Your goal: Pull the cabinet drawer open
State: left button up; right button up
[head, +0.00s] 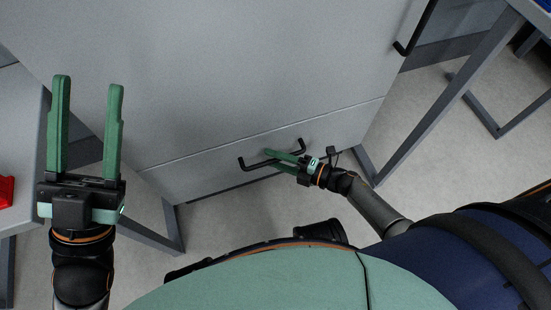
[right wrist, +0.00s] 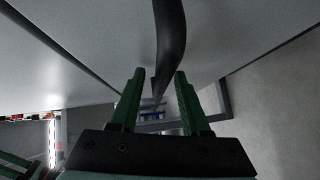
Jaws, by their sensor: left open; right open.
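The grey cabinet (head: 215,70) fills the upper middle of the head view. Its low drawer (head: 190,180) looks flush with the cabinet front, below a thin seam. A black bar handle (head: 246,166) stands out from the drawer front. My right gripper (head: 272,156) is open at the handle. In the right wrist view the dark handle bar (right wrist: 170,35) runs between the line of my right gripper's two green fingers (right wrist: 158,80), with a visible gap; contact cannot be told. My left gripper (head: 88,82) is open and empty, raised to the left of the drawer.
A second black handle (head: 413,32) sits on the cabinet's upper right. A grey table (head: 22,150) with a red object (head: 6,191) stands at left. Another table's legs (head: 440,98) stand at right. Floor in front of the drawer (head: 225,220) is clear.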

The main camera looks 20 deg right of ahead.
grip_shut()
dwell(0.3)
dwell(1.1)
